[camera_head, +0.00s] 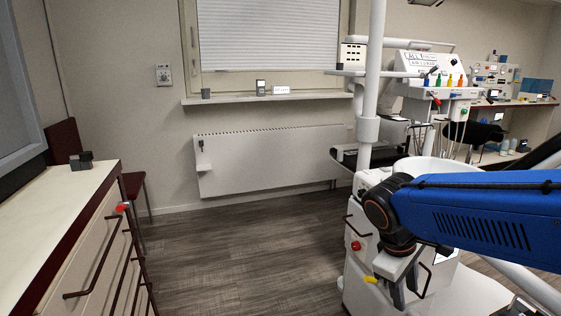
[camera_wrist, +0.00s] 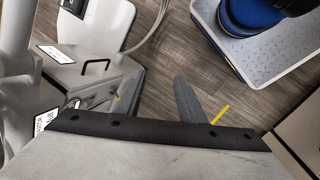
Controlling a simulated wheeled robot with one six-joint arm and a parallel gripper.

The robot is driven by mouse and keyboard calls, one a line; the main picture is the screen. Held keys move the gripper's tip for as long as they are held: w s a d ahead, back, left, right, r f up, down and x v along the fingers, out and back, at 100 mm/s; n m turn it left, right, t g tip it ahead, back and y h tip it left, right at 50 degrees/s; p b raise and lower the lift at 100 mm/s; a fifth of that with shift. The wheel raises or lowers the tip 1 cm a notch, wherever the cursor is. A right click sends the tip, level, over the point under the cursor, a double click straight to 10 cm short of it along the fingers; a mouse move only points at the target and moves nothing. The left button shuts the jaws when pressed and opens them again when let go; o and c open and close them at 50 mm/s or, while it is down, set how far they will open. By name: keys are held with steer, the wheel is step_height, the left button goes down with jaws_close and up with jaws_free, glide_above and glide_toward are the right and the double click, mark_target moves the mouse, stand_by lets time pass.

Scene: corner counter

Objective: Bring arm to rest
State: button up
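My blue arm reaches in from the right edge of the head view and bends down at a dark wrist joint. My gripper (camera_head: 399,296) hangs below that joint, pointing down in front of the white dental unit (camera_head: 362,270). In the wrist view, my gripper (camera_wrist: 157,98) shows two dark grey fingers standing apart, with bare wood floor between them. Nothing is held. The fingertips are partly cut off or unclear in the head view.
A drawer counter (camera_head: 60,220) with long dark handles stands at the left, bearing a small dark object (camera_head: 81,161). A chair (camera_head: 65,142) is behind it. A radiator (camera_head: 265,165) lines the far wall. The wood floor (camera_head: 225,260) between counter and dental unit is clear.

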steer(key=s+d+m+t+y, duration=0.1)
steer(key=s+m+t+y, duration=0.2)
steer(key=s+m, duration=0.4)
steer(key=shift+s+r+m+t+y, duration=0.2)
steer(key=shift+s+m+t+y, duration=0.15)
steer(key=shift+s, duration=0.85)
steer(key=shift+c, duration=0.6)
